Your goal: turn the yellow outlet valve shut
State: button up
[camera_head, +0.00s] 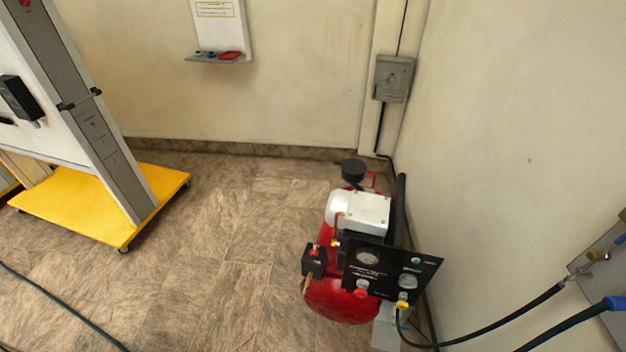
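The yellow outlet valve (403,304) is a small yellow piece at the lower right of the black gauge panel (388,268) on the red compressor (338,304). It is too small to tell which way its handle points. A black hose (500,325) runs near it, from the compressor area toward the right wall. My gripper is not in view.
The compressor stands on the tiled floor close to the right wall. A yellow-based wheeled stand (90,212) is at left. The floor between stand and compressor is clear.

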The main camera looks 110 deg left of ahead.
aim_at(402, 305)
jog(key=u, duration=2.3)
jog(key=k, duration=0.55)
jog(key=u, duration=1.25)
jog(key=i, duration=0.4)
jog(key=z, duration=0.05)
